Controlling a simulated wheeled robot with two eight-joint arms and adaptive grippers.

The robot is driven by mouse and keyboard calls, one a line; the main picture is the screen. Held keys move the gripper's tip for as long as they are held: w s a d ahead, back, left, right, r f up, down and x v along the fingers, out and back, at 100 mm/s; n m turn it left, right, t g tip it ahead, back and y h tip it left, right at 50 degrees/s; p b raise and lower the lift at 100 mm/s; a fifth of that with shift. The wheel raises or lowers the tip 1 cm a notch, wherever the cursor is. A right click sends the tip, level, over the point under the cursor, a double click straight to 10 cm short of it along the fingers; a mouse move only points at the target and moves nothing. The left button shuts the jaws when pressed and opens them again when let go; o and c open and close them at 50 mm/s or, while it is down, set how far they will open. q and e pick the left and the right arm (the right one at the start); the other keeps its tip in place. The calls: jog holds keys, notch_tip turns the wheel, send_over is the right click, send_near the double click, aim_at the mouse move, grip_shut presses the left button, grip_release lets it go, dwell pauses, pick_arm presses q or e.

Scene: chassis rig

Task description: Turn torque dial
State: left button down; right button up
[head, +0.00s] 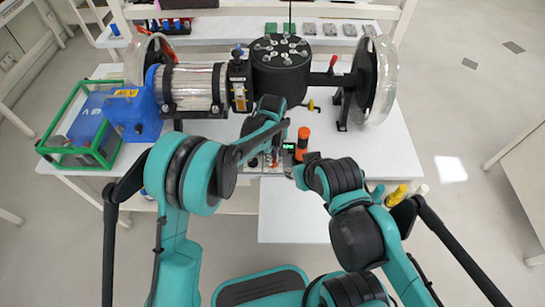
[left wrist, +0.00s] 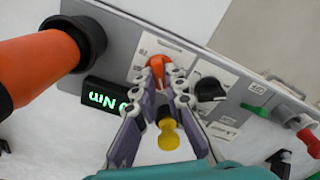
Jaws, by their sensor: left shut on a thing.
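In the left wrist view, a grey control panel (left wrist: 122,22) carries an orange-red dial (left wrist: 157,66), a black knob (left wrist: 209,89) and a green-lit display reading in Nm (left wrist: 105,99). My left gripper (left wrist: 160,82) is shut on the orange-red dial, with its fingers on either side of it. A yellow knob-like part (left wrist: 168,136) shows between the fingers. In the head view, my left gripper (head: 272,160) reaches down to the panel, and the display (head: 289,146) is just right of it. My right arm ends close to the panel's right side; its fingertips are hidden.
An orange handle with a black collar (head: 302,139) stands beside the display; it also shows in the left wrist view (left wrist: 40,68). A chassis rig with wheels (head: 376,80) spans the back of the white table (head: 385,150). A green-framed box (head: 75,155) is at left.

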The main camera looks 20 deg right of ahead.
pick_arm(q)
jog(key=m, duration=0.5)
jog(key=shift+m, duration=0.3)
jog(key=m, duration=0.5)
jog(key=shift+d+m, duration=0.1)
jog(key=shift+m, duration=0.3)
jog(key=c, duration=1.6)
grip_release()
notch_tip(320, 180, up, 12)
